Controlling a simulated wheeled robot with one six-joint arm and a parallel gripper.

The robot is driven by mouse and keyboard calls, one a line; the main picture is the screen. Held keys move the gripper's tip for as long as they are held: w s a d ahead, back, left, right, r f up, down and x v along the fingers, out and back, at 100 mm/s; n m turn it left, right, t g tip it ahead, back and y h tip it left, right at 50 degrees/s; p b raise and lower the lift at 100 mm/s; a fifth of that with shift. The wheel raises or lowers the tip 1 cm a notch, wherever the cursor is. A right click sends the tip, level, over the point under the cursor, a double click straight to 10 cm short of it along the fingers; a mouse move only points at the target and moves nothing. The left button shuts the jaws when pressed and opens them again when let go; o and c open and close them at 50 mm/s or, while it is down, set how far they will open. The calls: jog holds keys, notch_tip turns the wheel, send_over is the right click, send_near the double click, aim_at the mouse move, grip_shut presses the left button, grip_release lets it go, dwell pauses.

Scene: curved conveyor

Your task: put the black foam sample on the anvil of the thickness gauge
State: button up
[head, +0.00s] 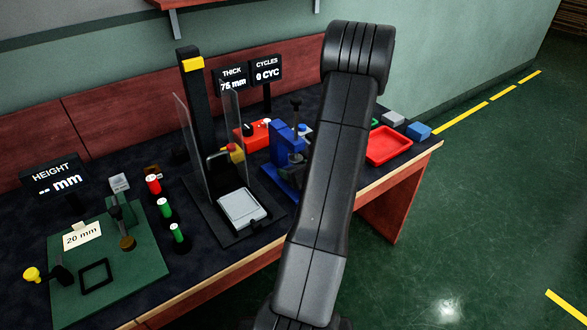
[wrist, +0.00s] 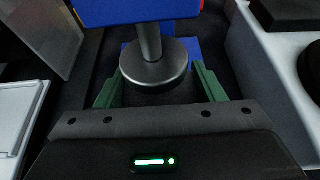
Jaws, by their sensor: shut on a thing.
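The black foam sample (wrist: 160,97) is between the green fingers of my gripper (wrist: 158,78) in the wrist view. My gripper is shut on it. The round grey metal foot (wrist: 154,65) of the thickness gauge, on its stem, covers part of the sample from above. I cannot tell whether foot and sample touch, or whether the sample rests on the anvil, which is hidden. The blue thickness gauge (head: 285,140) stands on the bench in the head view, and its blue body (wrist: 130,9) shows at the top of the wrist view. My arm hides my gripper in the head view.
A tester with clear guards and a white plate (head: 241,207) stands left of the gauge. A red tray (head: 390,146) is to the right. A white holder (wrist: 262,62) with black pieces is close right of my gripper. The THICK display (head: 232,78) shows 75 mm.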

jog(key=shift+f, duration=0.15)
jog(key=o, duration=1)
jog(key=shift+r, duration=0.3)
jog(key=v, duration=1.2)
jog(key=shift+s+d+f, duration=0.1)
jog(key=shift+f, duration=0.05)
